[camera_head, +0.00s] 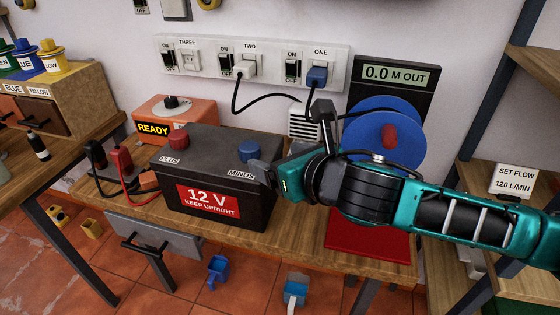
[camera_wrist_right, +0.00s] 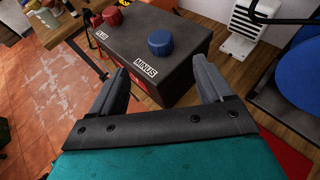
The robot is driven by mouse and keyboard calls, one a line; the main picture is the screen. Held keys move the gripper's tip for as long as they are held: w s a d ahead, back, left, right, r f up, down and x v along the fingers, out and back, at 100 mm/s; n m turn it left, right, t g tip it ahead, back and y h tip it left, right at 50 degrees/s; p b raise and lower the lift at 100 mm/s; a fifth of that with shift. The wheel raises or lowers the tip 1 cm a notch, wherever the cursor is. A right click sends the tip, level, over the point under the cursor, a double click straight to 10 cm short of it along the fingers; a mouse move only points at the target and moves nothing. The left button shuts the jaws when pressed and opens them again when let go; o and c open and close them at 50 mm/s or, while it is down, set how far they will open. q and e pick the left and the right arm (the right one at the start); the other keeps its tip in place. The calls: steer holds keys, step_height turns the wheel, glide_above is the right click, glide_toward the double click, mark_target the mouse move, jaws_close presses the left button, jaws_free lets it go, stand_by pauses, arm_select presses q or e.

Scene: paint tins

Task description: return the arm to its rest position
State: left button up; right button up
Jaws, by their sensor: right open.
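My right arm comes in from the right in the head view, in teal and black. Its gripper (camera_head: 262,173) is at the right end of the black 12 V battery (camera_head: 215,160), near the blue MINUS cap (camera_head: 248,152). In the wrist view the gripper (camera_wrist_right: 160,78) is open, its two grey fingers apart and nothing held between them. The battery (camera_wrist_right: 155,45) lies beyond the fingers there, with the blue cap (camera_wrist_right: 160,43) ahead. I cannot tell whether a finger touches the battery. My left gripper is not in view.
An orange READY box (camera_head: 175,118) stands behind the battery. Red and black clamps (camera_head: 121,160) lie left of it. A blue reel (camera_head: 385,130) and red mat (camera_head: 368,238) are by my arm. A wall socket strip (camera_head: 250,64) and right-hand shelf post (camera_head: 497,110) border the space.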

stand_by(0.4)
steer(key=s+d+f+n+g+h, duration=0.35)
steer(key=s+d+f+n, duration=0.75)
steer(key=n, duration=0.5)
steer(key=s+d+f+n+g+h, duration=0.3)
steer(key=s+d+f+n+g, duration=0.35)
steer(key=s+n, duration=0.85)
steer(key=w+a+f+n+t+y, duration=0.1)
steer(key=w+a+f+t+y, duration=0.1)
steer(key=w+f+t, duration=0.7)
steer(key=shift+w+a+f+n, duration=0.15)
steer(key=shift+a+f+n, duration=0.15)
steer(key=shift+f, duration=0.85)
